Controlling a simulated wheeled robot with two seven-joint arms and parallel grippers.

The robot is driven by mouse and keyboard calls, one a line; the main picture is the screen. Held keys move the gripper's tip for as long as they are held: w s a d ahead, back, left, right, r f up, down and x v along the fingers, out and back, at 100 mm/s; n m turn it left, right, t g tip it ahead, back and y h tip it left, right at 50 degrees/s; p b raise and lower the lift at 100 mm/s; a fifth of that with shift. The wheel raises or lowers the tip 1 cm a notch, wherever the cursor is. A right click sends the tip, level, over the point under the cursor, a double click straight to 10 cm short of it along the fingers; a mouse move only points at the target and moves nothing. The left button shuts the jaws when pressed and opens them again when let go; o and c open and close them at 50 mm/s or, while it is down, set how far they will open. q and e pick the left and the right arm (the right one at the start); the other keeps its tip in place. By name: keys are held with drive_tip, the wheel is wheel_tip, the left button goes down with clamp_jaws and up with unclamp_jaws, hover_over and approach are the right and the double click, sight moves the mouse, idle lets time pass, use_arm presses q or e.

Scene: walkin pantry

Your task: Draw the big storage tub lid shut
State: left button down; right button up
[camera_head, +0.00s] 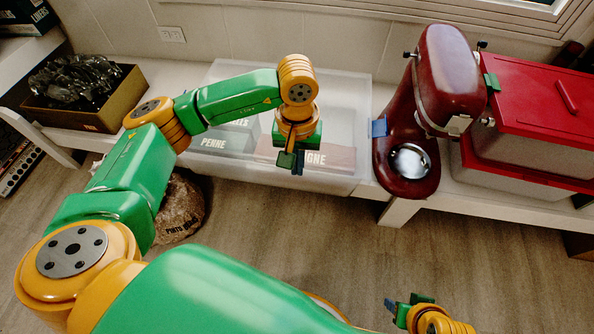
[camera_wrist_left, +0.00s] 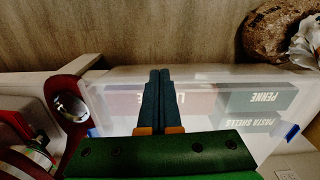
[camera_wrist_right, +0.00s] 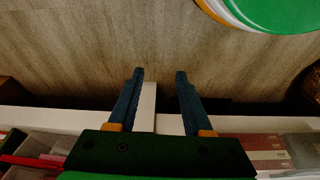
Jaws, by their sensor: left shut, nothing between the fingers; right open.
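The big storage tub (camera_head: 345,187) is clear and frosted, standing on the white shelf. Boxes marked PENNE (camera_head: 213,143) and another with a partly hidden label show through it. A blue clip (camera_head: 378,127) sits at its right side. A pale see-through sheet (camera_head: 345,95) spans its upper part; I cannot tell how far the lid is closed. My left gripper (camera_head: 291,162) is shut and empty, pointing down over the tub's front part; the left wrist view shows its fingers together (camera_wrist_left: 158,90). My right gripper (camera_head: 408,300) is open and empty, low at the front right.
A dark red stand mixer (camera_head: 447,75) stands close at the tub's right. Red-lidded bins (camera_head: 540,100) are beyond it. A cardboard box with dark bags (camera_head: 122,95) is at the left. A brown pinto-bean sack (camera_head: 182,210) lies on the floor.

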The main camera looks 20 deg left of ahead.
wheel_tip(320, 180, down, 7)
drive_tip(key=s+p, duration=0.1)
drive_tip(key=p, duration=0.2)
use_arm(q)
wheel_tip(320, 180, down, 10)
drive_tip(key=f+n+b, duration=0.1)
drive_tip(key=n+b, duration=0.4)
drive_tip(key=n, duration=2.7)
drive_tip(key=shift+w+a+r+b, duration=0.15)
drive_tip(key=shift+w, duration=0.4)
drive_tip(key=shift+w+a+r+b, duration=0.15)
drive_tip(key=shift+w+a, duration=0.05)
drive_tip(key=shift+w, duration=0.35)
drive_tip(key=shift+w+a+r+b, duration=0.15)
drive_tip(key=shift+w, duration=0.4)
use_arm(e)
drive_tip(key=w+a+r+t+y, duration=0.1)
drive_tip(key=w+r+t, duration=0.3)
drive_tip(key=w+r, duration=0.4)
drive_tip(key=shift+a+r+t, duration=0.4)
drive_tip(key=shift+a+r, duration=0.1)
drive_tip(key=shift+r, duration=2.15)
